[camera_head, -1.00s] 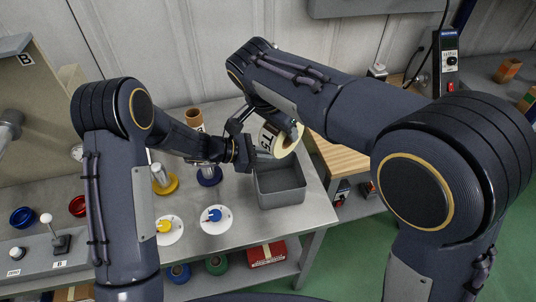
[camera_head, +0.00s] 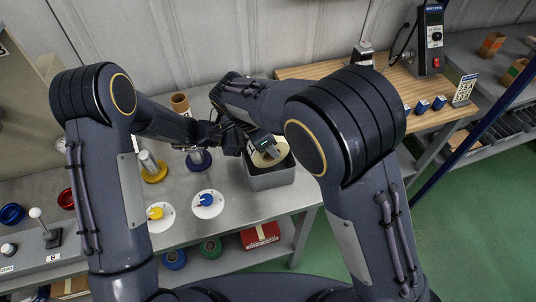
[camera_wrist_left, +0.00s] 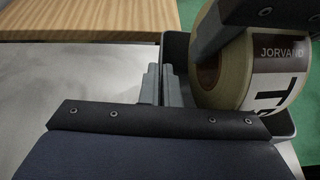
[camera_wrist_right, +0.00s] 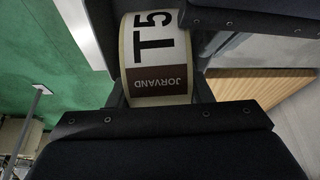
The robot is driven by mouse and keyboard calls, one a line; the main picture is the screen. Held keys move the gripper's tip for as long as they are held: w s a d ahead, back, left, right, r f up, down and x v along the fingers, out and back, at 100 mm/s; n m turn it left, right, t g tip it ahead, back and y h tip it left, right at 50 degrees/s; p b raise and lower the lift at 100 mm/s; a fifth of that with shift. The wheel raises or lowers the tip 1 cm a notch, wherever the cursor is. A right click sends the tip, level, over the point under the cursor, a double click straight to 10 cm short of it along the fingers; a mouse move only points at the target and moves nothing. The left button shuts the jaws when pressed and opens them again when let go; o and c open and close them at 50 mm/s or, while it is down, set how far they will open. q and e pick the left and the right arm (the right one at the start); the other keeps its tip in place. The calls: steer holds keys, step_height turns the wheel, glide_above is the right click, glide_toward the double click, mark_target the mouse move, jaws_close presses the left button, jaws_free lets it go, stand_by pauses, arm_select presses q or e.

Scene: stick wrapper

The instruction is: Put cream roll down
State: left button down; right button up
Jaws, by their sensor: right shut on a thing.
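The cream roll (camera_head: 266,157) is a wide roll with a dark label reading JORVAND; its label also shows in the left wrist view (camera_wrist_left: 278,72) and the right wrist view (camera_wrist_right: 155,60). My right gripper (camera_head: 268,148) is shut on it and holds it at the mouth of the grey bin (camera_head: 272,182). I cannot tell whether the roll touches the bin's floor. In the left wrist view the bin's rim shows around the roll. My left gripper (camera_wrist_left: 162,84) has its fingers together and empty, beside the bin, left of the roll. The right fingertips are partly hidden.
The grey table holds a white disc with a blue knob (camera_head: 208,203), another with a yellow knob (camera_head: 158,216) and a brown tube (camera_head: 180,103). A wooden bench (camera_head: 330,72) stands behind right. A red box (camera_head: 260,235) lies on the lower shelf.

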steer(key=shift+f, duration=2.25)
steer(key=shift+f, duration=0.15)
steer(key=o, duration=0.9)
steer(key=shift+c, duration=0.2)
